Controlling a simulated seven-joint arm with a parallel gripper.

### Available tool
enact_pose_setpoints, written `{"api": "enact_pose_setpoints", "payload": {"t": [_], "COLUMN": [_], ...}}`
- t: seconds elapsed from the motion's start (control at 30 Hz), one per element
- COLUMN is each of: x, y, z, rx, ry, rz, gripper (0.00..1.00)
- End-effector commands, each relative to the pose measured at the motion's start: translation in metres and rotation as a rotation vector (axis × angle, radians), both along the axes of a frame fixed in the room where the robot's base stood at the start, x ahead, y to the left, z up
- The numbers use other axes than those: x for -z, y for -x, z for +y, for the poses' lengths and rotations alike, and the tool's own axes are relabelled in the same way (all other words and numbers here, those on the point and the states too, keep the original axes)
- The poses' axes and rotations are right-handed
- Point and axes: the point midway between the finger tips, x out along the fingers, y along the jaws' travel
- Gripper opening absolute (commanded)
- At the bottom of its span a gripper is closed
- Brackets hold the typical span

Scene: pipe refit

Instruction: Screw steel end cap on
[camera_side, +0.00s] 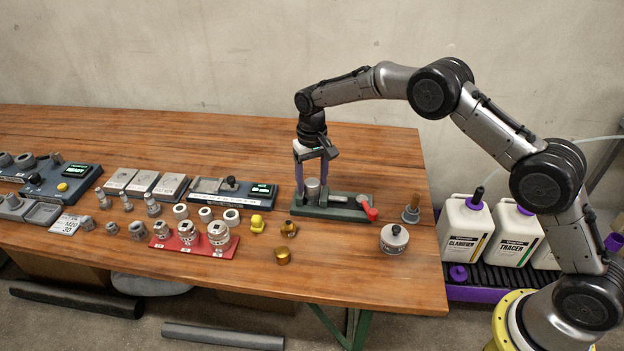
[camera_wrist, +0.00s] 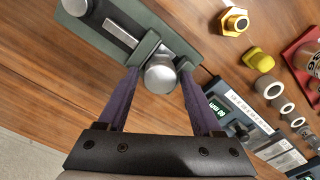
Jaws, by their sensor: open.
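A round, smooth steel piece (camera_side: 313,190), which looks like the steel end cap, stands upright at the left part of the green vise (camera_side: 333,213). In the wrist view its round top (camera_wrist: 160,75) shows between the jaws of the vise (camera_wrist: 122,25). I cannot tell whether it is a separate cap on a pipe, or how it is seated. My gripper (camera_side: 311,186) points down over it. Its purple fingers (camera_wrist: 158,82) are open, one on each side of the steel piece, with gaps visible in the wrist view.
A round grey can (camera_side: 394,240) stands at right. A red tray (camera_side: 194,240) and a display unit (camera_side: 235,191) are left.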

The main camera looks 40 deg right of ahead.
Motion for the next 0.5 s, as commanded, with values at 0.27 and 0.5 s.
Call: {"api": "enact_pose_setpoints", "payload": {"t": [0.27,0.5], "x": [0.0000,0.0000], "y": [0.0000,0.0000], "z": [0.0003,0.0007], "rx": [-0.187,-0.462], "ry": [0.000,0.000], "rz": [0.000,0.000], "gripper": [0.67,0.67]}}
